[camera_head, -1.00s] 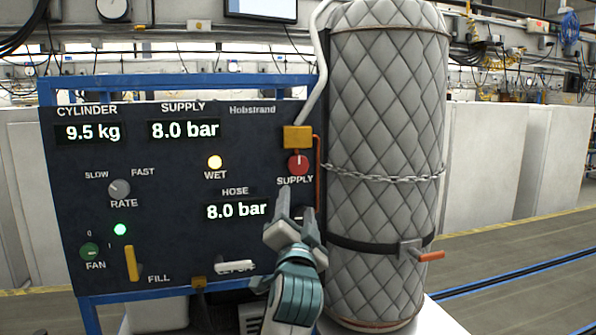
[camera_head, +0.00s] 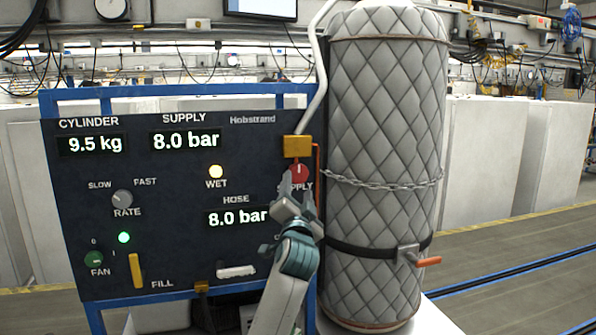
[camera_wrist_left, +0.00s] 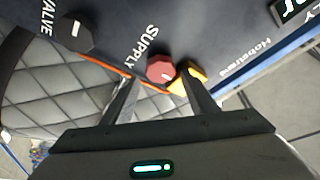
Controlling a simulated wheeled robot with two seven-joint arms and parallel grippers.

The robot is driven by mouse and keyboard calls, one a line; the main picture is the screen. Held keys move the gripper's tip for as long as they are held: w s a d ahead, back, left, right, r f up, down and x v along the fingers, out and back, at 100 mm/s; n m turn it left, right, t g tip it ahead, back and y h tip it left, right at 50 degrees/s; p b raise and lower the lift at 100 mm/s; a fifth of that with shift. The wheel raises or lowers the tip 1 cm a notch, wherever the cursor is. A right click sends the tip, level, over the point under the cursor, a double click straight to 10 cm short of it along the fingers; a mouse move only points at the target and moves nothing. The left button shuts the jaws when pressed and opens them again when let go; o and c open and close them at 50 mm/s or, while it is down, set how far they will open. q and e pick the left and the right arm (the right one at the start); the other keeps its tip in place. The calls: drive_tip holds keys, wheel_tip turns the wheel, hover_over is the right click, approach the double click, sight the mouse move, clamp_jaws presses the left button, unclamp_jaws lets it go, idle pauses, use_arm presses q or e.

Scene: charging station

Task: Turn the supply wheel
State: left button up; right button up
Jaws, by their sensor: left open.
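The red supply wheel (camera_head: 300,173) is on the right side of the dark panel, under a yellow block (camera_head: 297,146). My left gripper (camera_head: 299,190) is just below and in front of it and covers part of its label. In the left wrist view the wheel (camera_wrist_left: 161,69) shows between the two open fingers (camera_wrist_left: 158,92), with its pale pointer mark visible. The right finger overlaps the yellow block there. I see no contact between the fingers and the wheel. My right gripper is not in view.
A quilted grey cylinder (camera_head: 385,130) with a chain (camera_head: 385,183) and an orange-handled valve (camera_head: 428,261) stands just right of the panel. A black valve knob (camera_wrist_left: 72,32) is near the wheel. The panel also has a rate knob (camera_head: 123,198), a fan knob (camera_head: 94,259) and a yellow fill lever (camera_head: 136,271).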

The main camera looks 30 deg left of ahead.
sight(298, 176)
use_arm(q)
drive_tip(key=p+x, duration=0.1)
drive_tip(key=x, duration=0.3)
drive_tip(key=shift+r, duration=0.1)
drive_tip(key=shift+w+a+p, duration=0.45)
drive_tip(key=shift+w+p, duration=0.05)
drive_tip(key=shift+w, duration=0.15)
drive_tip(key=shift+r, duration=0.1)
drive_tip(key=shift+c, duration=0.7)
drive_tip(key=c, duration=0.6)
drive_tip(key=shift+c, duration=0.2)
